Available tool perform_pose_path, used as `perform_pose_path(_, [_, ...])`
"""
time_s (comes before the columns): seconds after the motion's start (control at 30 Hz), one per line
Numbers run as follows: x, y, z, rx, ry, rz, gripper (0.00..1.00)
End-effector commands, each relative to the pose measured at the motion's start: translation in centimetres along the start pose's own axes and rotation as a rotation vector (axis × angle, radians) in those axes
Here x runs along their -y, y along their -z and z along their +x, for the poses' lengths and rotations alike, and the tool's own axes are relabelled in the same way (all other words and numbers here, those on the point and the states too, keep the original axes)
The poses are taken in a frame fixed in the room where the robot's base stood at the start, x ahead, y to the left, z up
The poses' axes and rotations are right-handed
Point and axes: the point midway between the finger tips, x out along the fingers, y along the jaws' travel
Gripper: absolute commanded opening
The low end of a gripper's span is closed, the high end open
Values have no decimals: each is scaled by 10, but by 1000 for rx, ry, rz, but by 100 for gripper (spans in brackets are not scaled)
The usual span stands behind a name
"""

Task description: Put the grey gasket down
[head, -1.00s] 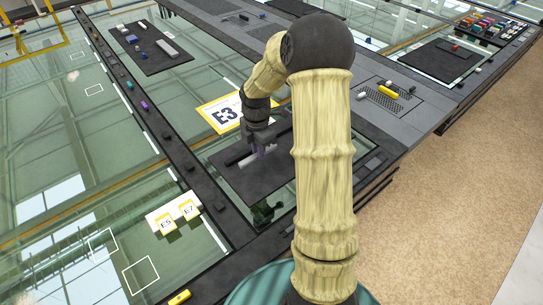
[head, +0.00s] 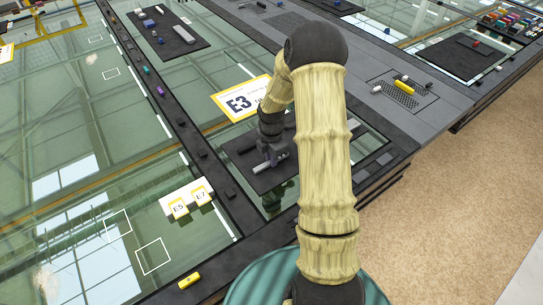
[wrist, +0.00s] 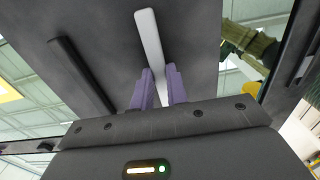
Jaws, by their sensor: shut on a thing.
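The grey gasket is a long, thin, light grey strip (wrist: 150,42). In the wrist view it runs up from between the purple fingers of my gripper (wrist: 158,88), which is shut on its near end. In the head view my gripper (head: 268,160) is low over a dark mat (head: 246,170), with the grey strip partly showing beneath it. The mat also fills the middle of the wrist view (wrist: 205,45). I cannot tell whether the strip touches the mat.
A dark strip (wrist: 80,75) lies left of the gasket in the wrist view. A yellow piece (head: 404,87) lies on a perforated panel at right.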

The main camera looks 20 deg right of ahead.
Motion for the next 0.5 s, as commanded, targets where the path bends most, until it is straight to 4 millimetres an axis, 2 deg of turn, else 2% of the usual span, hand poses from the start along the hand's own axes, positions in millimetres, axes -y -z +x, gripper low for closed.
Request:
perform_pose_path(0.3, [0, 0, 3, 0, -1, 0, 0])
perform_pose_path(0.33, [0, 0, 2, 1, -1, 0, 21])
perform_pose_path(0.4, [0, 0, 2, 1, -1, 0, 35])
perform_pose_path(0.5, [0, 0, 2, 1, -1, 0, 37])
